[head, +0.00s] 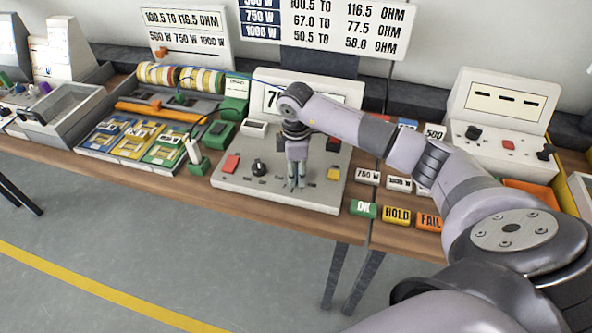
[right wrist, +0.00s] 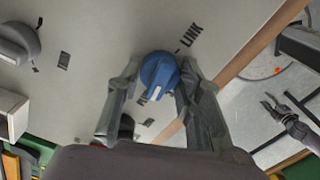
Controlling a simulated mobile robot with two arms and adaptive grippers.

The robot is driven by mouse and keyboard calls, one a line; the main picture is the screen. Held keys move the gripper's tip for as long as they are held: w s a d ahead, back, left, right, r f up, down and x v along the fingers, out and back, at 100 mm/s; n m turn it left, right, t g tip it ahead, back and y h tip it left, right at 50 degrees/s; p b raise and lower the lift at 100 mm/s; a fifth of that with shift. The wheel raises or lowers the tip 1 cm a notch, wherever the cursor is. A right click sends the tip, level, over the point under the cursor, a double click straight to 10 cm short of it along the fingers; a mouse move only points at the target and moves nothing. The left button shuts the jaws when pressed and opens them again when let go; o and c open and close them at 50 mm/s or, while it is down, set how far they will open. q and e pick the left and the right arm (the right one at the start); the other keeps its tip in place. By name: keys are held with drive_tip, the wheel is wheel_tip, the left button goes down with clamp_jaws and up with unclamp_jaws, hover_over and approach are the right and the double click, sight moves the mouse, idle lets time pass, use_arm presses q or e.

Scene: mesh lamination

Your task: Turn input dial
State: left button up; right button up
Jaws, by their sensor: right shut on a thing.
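The pale test panel (head: 235,187) stands on the bench with its sloped face toward me. My right gripper (head: 296,184) points down at the panel's front part. In the right wrist view, my right gripper (right wrist: 158,92) is shut on a round blue dial (right wrist: 158,72), one finger on each side. Dark printed marks surround this dial; one reads roughly "LINK". In the head view the gripper hides the blue dial. A dark second dial (head: 259,168) sits to its left.
A red button (head: 231,163) and a yellow button (head: 333,174) flank the dials. OK (head: 363,209), HOLD (head: 397,215) and FAIL (head: 429,221) blocks lie right of the panel. A parts tray (head: 130,163) is left. The bench's front edge is close to the panel.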

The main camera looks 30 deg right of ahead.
idle(0.3)
drive_tip(key=o, duration=1.2)
drive_tip(key=shift+c, duration=0.2)
drive_tip(key=shift+r, duration=0.1)
wheel_tip(320, 180, up, 12)
